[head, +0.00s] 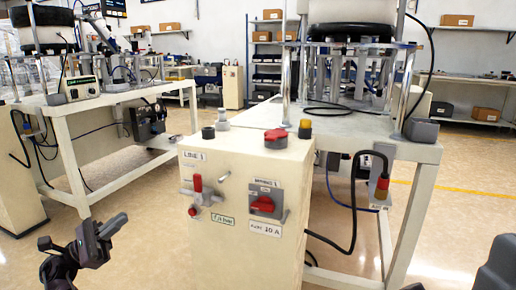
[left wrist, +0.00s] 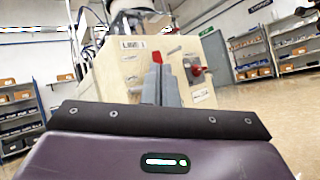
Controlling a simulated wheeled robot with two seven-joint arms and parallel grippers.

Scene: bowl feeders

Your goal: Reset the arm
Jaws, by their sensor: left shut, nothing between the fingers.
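My left gripper (head: 112,226) is in the lower left of the head view, to the left of the cream control cabinet (head: 240,245) and apart from it. Its fingers are shut and empty. In the left wrist view the closed fingers (left wrist: 160,85) point toward the cabinet (left wrist: 120,75). The cabinet front carries a red-handled lever (head: 198,188) and a red rotary switch (head: 264,203). A red knob (head: 276,138) sits on its top. A dark part at the lower right edge of the head view may be my right arm; its fingers do not show.
A bowl feeder table (head: 425,152) stands behind and right of the cabinet, with hanging cables. Another feeder table (head: 65,107) stands at the left. Shelves (head: 268,62) with boxes line the back wall. The floor between the left table and the cabinet is clear.

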